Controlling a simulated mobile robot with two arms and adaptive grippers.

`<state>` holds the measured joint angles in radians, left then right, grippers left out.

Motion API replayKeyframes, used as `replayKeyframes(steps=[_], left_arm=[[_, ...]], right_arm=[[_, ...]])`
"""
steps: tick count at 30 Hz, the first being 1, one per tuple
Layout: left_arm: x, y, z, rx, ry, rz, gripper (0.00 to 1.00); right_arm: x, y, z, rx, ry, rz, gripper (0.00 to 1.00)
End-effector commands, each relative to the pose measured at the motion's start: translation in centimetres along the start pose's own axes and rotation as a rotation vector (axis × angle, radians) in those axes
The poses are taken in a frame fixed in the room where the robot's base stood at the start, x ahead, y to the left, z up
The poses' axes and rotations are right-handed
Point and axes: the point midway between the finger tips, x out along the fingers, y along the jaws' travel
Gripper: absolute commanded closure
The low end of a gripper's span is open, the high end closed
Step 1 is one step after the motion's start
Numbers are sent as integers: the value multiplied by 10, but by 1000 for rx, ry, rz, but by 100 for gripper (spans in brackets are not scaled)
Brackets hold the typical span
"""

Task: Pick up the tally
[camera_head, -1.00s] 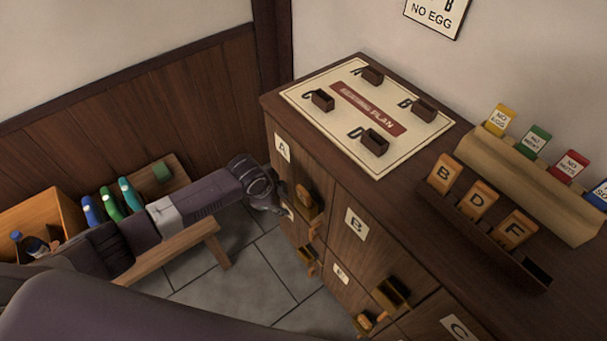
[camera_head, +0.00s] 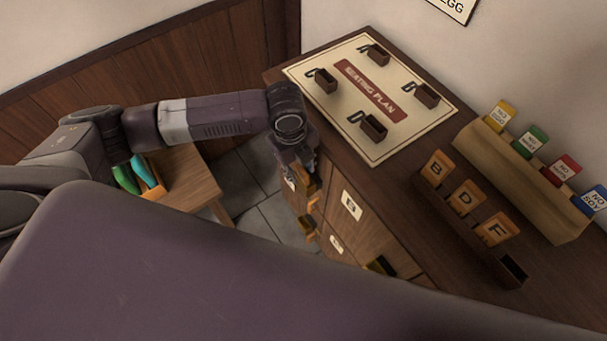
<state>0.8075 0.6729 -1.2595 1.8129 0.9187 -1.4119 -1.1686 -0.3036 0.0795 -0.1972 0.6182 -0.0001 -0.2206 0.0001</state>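Wooden tallies lettered B (camera_head: 437,164), D (camera_head: 467,197) and F (camera_head: 497,229) stand in a dark rack (camera_head: 470,236) on the cabinet top; its front slot is empty. On the cabinet front, an orange-brown wooden piece (camera_head: 307,183) sticks out by the upper left door, partly hidden by my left gripper. I cannot tell whether it is a tally or a lock. My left gripper (camera_head: 304,166) points down right at this piece, touching or very close to it. Its fingers are small and dark, so its opening is unclear. My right gripper is not in view.
A seating plan board (camera_head: 433,127) with several small dark holders lies on the cabinet top. A wooden stand (camera_head: 568,222) holds coloured allergy cards at the right. A low bench (camera_head: 190,180) with slippers stands at the left. My own arm covers the lower foreground.

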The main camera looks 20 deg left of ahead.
Motion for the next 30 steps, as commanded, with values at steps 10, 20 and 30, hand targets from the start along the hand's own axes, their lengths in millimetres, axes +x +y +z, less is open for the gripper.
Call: replayKeyframes(steps=[10, 20, 30], left_arm=[[23, -1, 0, -1, -1, -1, 70], [22, -1, 0, -1, 0, -2, 96], [22, -1, 0, -1, 0, -2, 100]], right_arm=[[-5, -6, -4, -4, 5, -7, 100], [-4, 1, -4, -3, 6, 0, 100], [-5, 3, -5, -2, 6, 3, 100]])
